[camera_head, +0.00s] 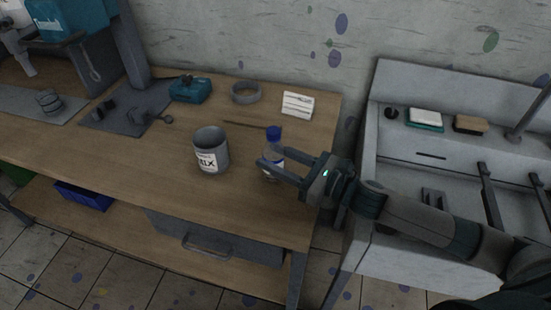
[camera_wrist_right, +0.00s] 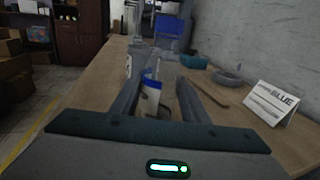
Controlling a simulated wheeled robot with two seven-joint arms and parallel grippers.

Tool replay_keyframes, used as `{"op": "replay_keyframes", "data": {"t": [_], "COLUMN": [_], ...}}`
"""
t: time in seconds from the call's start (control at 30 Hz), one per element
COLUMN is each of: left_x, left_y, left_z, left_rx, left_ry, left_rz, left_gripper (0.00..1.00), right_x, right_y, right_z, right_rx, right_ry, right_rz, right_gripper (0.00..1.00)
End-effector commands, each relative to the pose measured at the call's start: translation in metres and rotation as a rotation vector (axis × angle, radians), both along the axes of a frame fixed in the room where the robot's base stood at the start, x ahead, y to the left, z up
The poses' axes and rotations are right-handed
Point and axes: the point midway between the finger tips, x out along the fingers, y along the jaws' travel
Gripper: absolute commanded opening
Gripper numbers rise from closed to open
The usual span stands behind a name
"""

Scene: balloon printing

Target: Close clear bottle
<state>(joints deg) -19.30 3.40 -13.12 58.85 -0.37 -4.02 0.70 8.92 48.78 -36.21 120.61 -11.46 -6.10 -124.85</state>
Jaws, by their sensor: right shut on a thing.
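The clear bottle (camera_head: 273,159) stands upright near the right front part of the wooden workbench, with a blue cap (camera_head: 274,133) at its top. I cannot tell whether the cap is tight. My right gripper (camera_head: 272,166) comes in from the right, its two fingers on either side of the bottle's body, shut on it. In the right wrist view the bottle (camera_wrist_right: 151,92) shows between the fingers of the gripper (camera_wrist_right: 156,92), with a blue and white band. My left gripper is not in view.
A grey labelled pot (camera_head: 211,153) stands left of the bottle. Behind are a thin stick (camera_head: 245,124), a grey ring (camera_head: 246,93), a white card (camera_head: 297,104) and a teal box (camera_head: 190,90). A grey sink unit (camera_head: 405,150) stands right of the bench (camera_head: 130,160).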

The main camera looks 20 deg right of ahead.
Motion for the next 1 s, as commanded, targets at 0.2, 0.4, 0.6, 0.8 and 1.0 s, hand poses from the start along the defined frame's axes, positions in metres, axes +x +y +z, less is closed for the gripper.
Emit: {"op": "replay_keyframes", "data": {"t": [0.2, 0.4, 0.6, 0.8, 1.0], "left_x": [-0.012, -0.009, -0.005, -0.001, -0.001], "left_y": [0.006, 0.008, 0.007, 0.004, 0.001], "left_z": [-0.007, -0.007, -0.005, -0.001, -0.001], "left_rx": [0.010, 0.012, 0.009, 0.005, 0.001], "left_ry": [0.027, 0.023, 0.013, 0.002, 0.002], "left_rz": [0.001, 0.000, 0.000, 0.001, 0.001], "left_gripper": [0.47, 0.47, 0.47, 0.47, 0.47], "right_x": [0.000, 0.000, 0.000, 0.000, 0.000], "right_y": [0.000, 0.000, 0.000, 0.000, 0.000], "right_z": [-0.008, -0.008, -0.010, -0.010, -0.010], "right_rx": [0.000, -0.001, 0.000, 0.000, 0.000], "right_ry": [-0.001, -0.001, 0.000, 0.000, 0.000], "right_rz": [0.000, 0.000, 0.000, 0.000, 0.000], "right_gripper": [0.00, 0.00, 0.00, 0.60, 0.60]}}
